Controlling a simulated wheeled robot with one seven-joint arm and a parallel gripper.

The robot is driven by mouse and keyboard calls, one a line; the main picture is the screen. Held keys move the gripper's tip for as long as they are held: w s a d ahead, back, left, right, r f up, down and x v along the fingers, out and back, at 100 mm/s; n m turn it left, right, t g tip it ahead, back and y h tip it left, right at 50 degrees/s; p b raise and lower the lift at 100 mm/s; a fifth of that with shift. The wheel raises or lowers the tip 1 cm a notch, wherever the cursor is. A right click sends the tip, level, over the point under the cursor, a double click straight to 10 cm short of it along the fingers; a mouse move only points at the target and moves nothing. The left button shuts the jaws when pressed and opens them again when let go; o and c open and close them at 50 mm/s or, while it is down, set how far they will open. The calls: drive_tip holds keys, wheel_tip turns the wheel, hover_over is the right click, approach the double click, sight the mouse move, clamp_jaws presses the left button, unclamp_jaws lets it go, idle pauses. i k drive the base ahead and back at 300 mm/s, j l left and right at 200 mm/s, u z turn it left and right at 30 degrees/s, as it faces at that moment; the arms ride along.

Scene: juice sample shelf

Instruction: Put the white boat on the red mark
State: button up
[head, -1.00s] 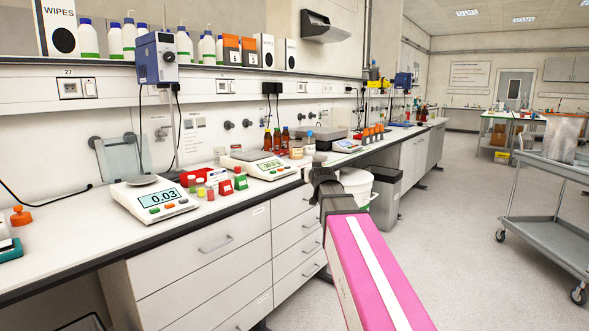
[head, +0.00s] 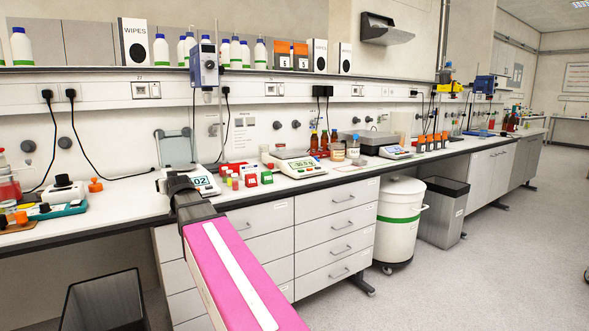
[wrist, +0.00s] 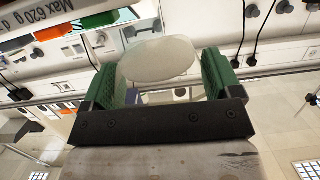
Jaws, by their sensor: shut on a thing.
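My gripper (head: 180,183) is at the bench's front edge, in front of the left balance (head: 204,180) and partly hiding it. In the wrist view its two green-padded fingers (wrist: 160,78) stand apart on either side of a pale, oval, shallow dish, which I take to be the white boat (wrist: 158,58). The dish spans the gap between the pads. In the head view the boat is not distinguishable behind the dark gripper. I cannot pick out a red mark for certain in either view.
Small red, green and yellow containers (head: 250,180) stand right of the left balance. A second balance (head: 299,166) is further right. A teal device (head: 57,209) stands at the left. A white bin (head: 400,225) and an open dark bin (head: 103,300) stand on the floor.

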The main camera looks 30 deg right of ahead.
sight(348, 168)
drive_tip(key=l+u, duration=0.25)
drive_tip(key=u, duration=0.15)
drive_tip(key=l+u, duration=0.4)
drive_tip(key=k+l+u, duration=0.1)
drive_tip(key=u, duration=0.25)
drive_tip(key=k+l, duration=0.2)
drive_tip(key=l, duration=0.25)
drive_tip(key=k+l, duration=0.2)
drive_tip(key=l, duration=0.3)
drive_tip(key=k+l, duration=0.2)
drive_tip(key=l, duration=0.25)
drive_tip(key=k+l, duration=0.15)
drive_tip(key=l, duration=0.35)
drive_tip(key=k+l, duration=0.2)
drive_tip(key=l, duration=0.25)
drive_tip(key=k+l, duration=0.2)
drive_tip(key=l, duration=0.3)
drive_tip(key=k+l, duration=0.2)
drive_tip(key=l, duration=0.25)
drive_tip(key=k+l, duration=0.2)
drive_tip(key=l, duration=0.3)
